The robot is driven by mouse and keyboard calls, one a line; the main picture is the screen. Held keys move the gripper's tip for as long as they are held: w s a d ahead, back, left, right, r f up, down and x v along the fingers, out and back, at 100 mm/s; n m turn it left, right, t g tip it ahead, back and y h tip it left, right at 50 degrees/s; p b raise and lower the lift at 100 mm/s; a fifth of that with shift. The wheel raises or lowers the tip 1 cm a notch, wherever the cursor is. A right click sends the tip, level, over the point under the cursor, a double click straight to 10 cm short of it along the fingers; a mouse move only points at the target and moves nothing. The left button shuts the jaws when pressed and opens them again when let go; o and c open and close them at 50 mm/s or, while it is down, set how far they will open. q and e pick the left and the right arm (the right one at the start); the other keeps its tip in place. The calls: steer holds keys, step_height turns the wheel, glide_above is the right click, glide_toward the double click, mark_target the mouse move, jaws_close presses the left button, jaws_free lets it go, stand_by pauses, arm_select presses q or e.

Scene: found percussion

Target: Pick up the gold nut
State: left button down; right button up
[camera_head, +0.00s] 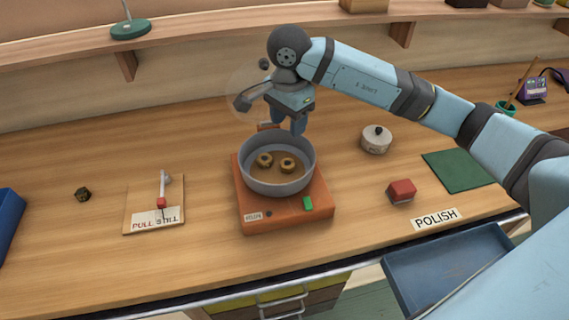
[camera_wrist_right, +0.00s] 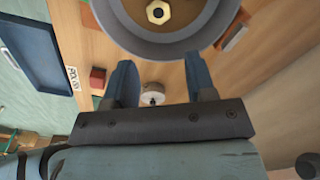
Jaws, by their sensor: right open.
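Two gold nut-like pieces lie in the grey pan (camera_head: 250,178): the left one (camera_head: 265,160) and the right one (camera_head: 287,165), each with a dark hole. In the right wrist view a gold hexagonal nut (camera_wrist_right: 158,12) shows at the top edge, inside the pan (camera_wrist_right: 165,47). My right gripper (camera_head: 288,128) is open and empty at the pan's far side, pointing down, above the rim level. Its two fingers (camera_wrist_right: 161,80) also show in the right wrist view, with nothing gripped between them. My left gripper is not in view.
The pan sits on an orange hotplate (camera_head: 285,216). A white lidded pot (camera_head: 376,141), a red block (camera_head: 401,191) and a green mat (camera_head: 460,169) are to the right. A lever board (camera_head: 142,192) is left. A shelf (camera_head: 200,38) runs behind. Bare bench lies between lever board and hotplate.

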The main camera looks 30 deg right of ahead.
mark_target(287, 163)
step_height(287, 163, down, 13)
steer(key=shift+s+a+r+p, duration=0.1)
steer(key=shift+a+r+p, duration=0.1)
steer(key=shift+p, duration=0.6)
steer(key=shift+c, duration=0.3)
steer(key=c, duration=0.7)
